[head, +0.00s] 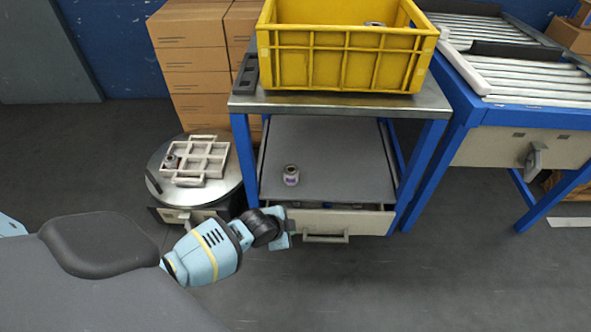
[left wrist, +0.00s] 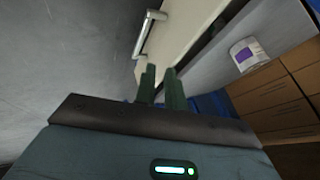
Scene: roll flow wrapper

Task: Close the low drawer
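The low drawer's pale front panel (head: 365,222) shows below the metal table, with a grey bar handle (head: 325,239). A dark gap shows behind the panel; how far the drawer stands out is hard to tell. My left gripper (head: 287,229) is at the panel's left end, left of the handle. In the left wrist view its two green fingers (left wrist: 159,75) are a narrow gap apart with nothing clearly between them. The drawer front (left wrist: 187,25) and handle (left wrist: 148,32) lie just beyond them; contact is unclear. My right gripper is not in view.
A small can (head: 291,175) stands on the grey surface (head: 335,150) under the tabletop. A yellow crate (head: 340,62) sits on the table. A round stand (head: 160,190) with a white rack is at left, a roller conveyor (head: 520,75) at right. The floor in front is clear.

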